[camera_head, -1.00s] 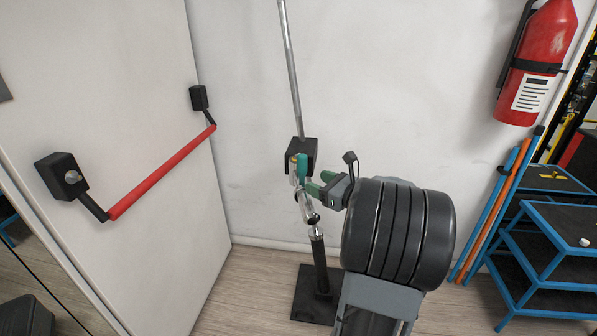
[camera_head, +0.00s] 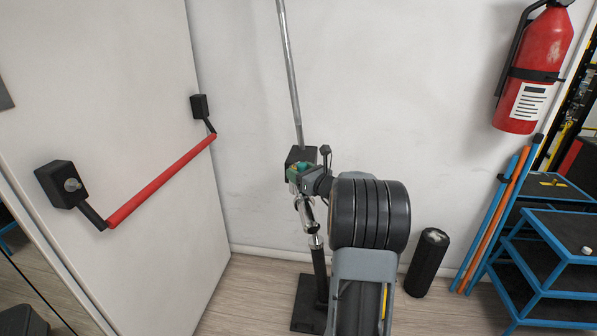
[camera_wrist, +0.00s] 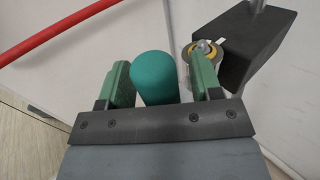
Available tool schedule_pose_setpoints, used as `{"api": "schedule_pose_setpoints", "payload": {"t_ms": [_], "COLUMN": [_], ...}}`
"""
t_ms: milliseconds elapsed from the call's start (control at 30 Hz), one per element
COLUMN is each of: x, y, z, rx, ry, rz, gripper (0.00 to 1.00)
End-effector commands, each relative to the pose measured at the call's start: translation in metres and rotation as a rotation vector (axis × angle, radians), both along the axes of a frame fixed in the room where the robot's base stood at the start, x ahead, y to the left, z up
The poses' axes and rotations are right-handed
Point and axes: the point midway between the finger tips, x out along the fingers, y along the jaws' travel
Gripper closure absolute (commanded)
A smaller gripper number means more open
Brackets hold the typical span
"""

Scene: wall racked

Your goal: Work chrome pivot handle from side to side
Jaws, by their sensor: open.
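The chrome pivot handle (camera_head: 308,212) hangs below a black box (camera_head: 299,156) on an upright stand by the wall. Its teal grip (camera_wrist: 153,75) shows clearly in the wrist view, with a yellow-ringed metal joint (camera_wrist: 203,52) to its right. My gripper (camera_head: 299,172) is at the handle's top in the head view, partly covering the grip. In the wrist view my gripper (camera_wrist: 158,62) is open, one green finger on each side of the grip. A gap shows on both sides. How deep the grip sits between the fingers is hard to tell.
A white door with a red push bar (camera_head: 160,180) stands to the left. A black cylinder (camera_head: 427,262) stands on the floor at right. Blue-framed steps (camera_head: 555,245) and a fire extinguisher (camera_head: 536,70) are farther right. A thin metal pole (camera_head: 290,70) rises from the box.

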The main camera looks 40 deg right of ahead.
Motion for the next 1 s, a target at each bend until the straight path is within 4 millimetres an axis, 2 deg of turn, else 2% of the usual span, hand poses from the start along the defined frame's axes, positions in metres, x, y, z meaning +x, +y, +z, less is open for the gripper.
{"api": "schedule_pose_setpoints", "payload": {"t_ms": [433,1000], "x": [0.0072,0.0069], "y": [0.0014,0.0014], "z": [-0.0003,-0.0002], "rx": [0.000,0.000], "ry": [0.000,0.000], "rz": [0.001,0.001], "gripper": [0.41,0.96]}}
